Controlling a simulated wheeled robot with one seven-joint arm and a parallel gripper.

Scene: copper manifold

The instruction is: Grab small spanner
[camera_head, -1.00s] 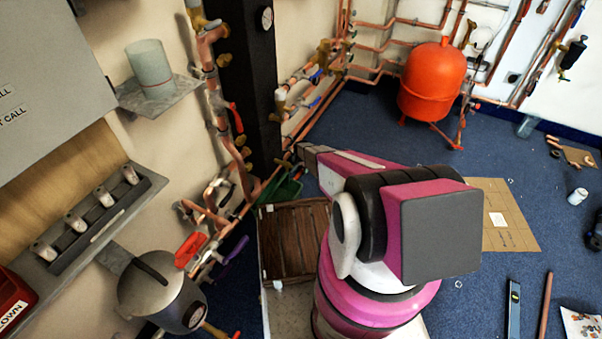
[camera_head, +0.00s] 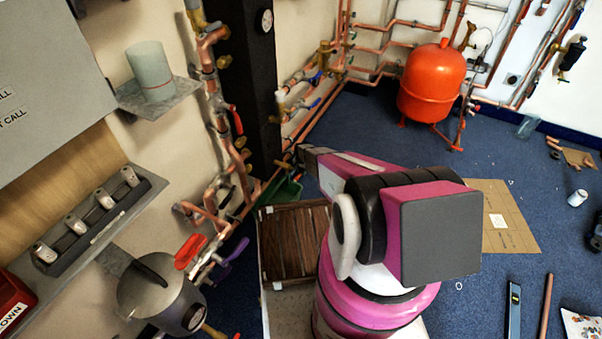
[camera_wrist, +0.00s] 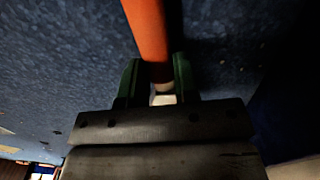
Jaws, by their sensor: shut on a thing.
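No spanner can be made out clearly in either view. In the wrist view my gripper (camera_wrist: 157,78) has its two green fingers on either side of an orange bar (camera_wrist: 148,35) and is shut on it. The bar runs from the top edge down between the fingers, with a pale end near the palm. I cannot tell from its shape whether it is the small spanner. In the head view my arm reaches left toward the copper pipes (camera_head: 245,165), and the fingertips cannot be made out there.
Copper pipes with valves line the wall beside a black post (camera_head: 248,90). A dark wooden crate (camera_head: 290,240) stands below my arm. A green object (camera_head: 287,190) lies near the pipes. An orange tank (camera_head: 432,85) stands at the back. Blue floor between them is open.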

